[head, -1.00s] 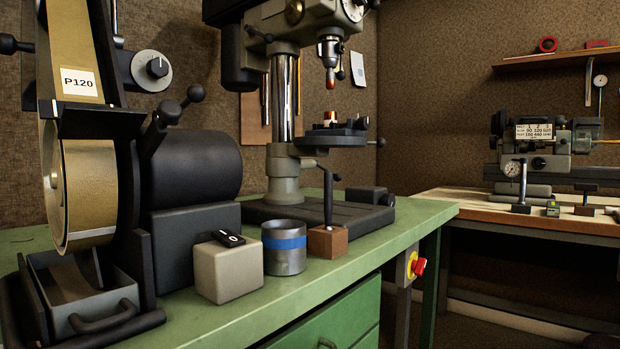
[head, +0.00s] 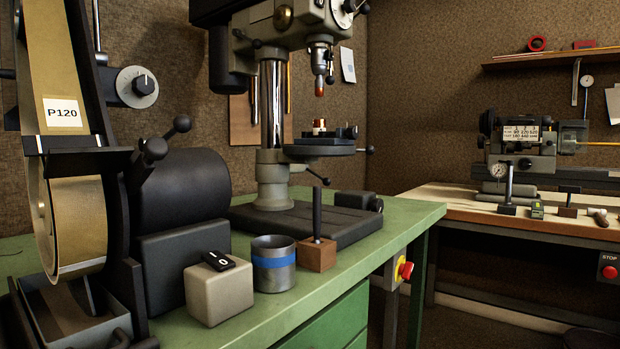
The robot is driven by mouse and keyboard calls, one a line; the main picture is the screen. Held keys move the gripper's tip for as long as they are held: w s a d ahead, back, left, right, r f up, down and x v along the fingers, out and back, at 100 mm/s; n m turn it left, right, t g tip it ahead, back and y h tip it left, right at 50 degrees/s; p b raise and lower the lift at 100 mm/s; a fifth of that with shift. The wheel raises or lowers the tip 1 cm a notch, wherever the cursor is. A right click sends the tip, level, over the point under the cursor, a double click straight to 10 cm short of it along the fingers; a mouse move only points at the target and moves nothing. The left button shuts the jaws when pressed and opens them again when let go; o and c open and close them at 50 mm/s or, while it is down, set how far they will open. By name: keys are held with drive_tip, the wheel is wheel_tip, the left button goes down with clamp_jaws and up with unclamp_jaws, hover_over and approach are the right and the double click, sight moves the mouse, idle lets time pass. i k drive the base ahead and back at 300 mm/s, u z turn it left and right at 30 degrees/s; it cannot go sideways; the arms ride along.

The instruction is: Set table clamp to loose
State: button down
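The drill press table (head: 318,150) is a dark round plate on the grey column (head: 273,130). A small part with a red-brown and pale top (head: 319,127) sits on it between dark fixtures. A short black lever with a ball end (head: 319,176) sticks out below the table beside the column, slanting down to the right; it looks like the table clamp, but no marking shows its setting. Another ball-ended handle (head: 366,150) sticks out at the table's right edge. My gripper is not in view.
On the green bench (head: 405,217) stand a belt sander (head: 75,210), a switch box (head: 212,290), a blue-banded cup (head: 273,263) and a wooden block (head: 317,254) holding an upright dark rod. A red stop button (head: 405,271) is on the bench side. A lathe (head: 530,145) stands on the right bench.

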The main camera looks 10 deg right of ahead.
sight(327, 181)
drive_tip(key=u, duration=0.05)
drive_tip(key=k, duration=0.5)
drive_tip(key=z, duration=1.95)
drive_tip(key=i, duration=1.6)
drive_tip(key=u, duration=2.25)
